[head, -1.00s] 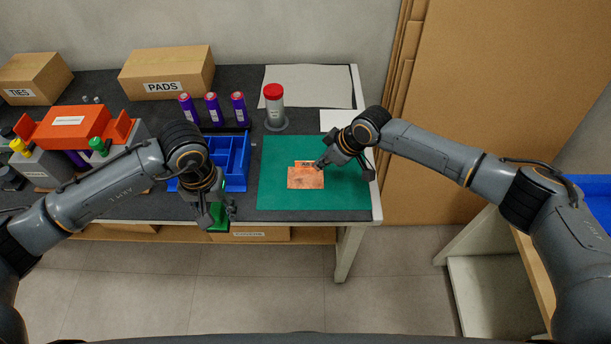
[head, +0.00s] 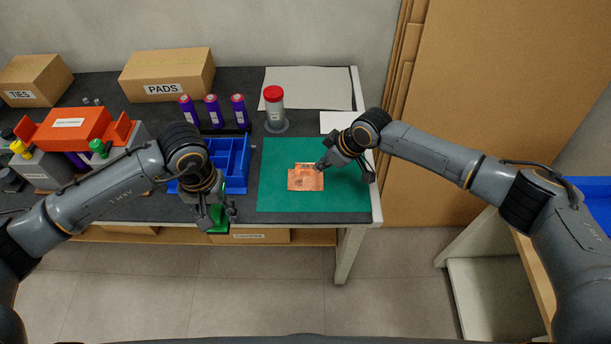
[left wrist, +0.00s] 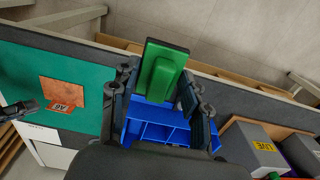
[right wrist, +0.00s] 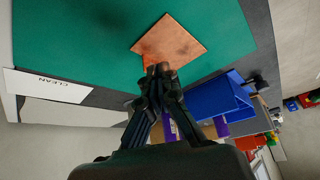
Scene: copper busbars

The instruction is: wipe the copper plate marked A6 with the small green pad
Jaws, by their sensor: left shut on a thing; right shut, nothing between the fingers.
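The copper plate (head: 306,181) lies on the green mat (head: 346,196), its face mottled with darker patches. In the left wrist view the plate (left wrist: 62,91) shows an orange tab marked A6 (left wrist: 64,107). My right gripper (head: 323,166) is shut with nothing between its fingers, at the tab edge of the plate; I cannot tell whether it touches. It also shows in the right wrist view (right wrist: 158,72). My left gripper (head: 226,213) is shut on the small green pad (left wrist: 161,73), held near the front table edge, left of the mat and apart from the plate.
A blue divided bin (head: 236,165) stands left of the mat. A red-capped bottle (head: 274,108) and several purple cans (head: 212,111) stand behind. A white card marked CLEAN (right wrist: 47,86) lies beside the mat. The mat around the plate is clear.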

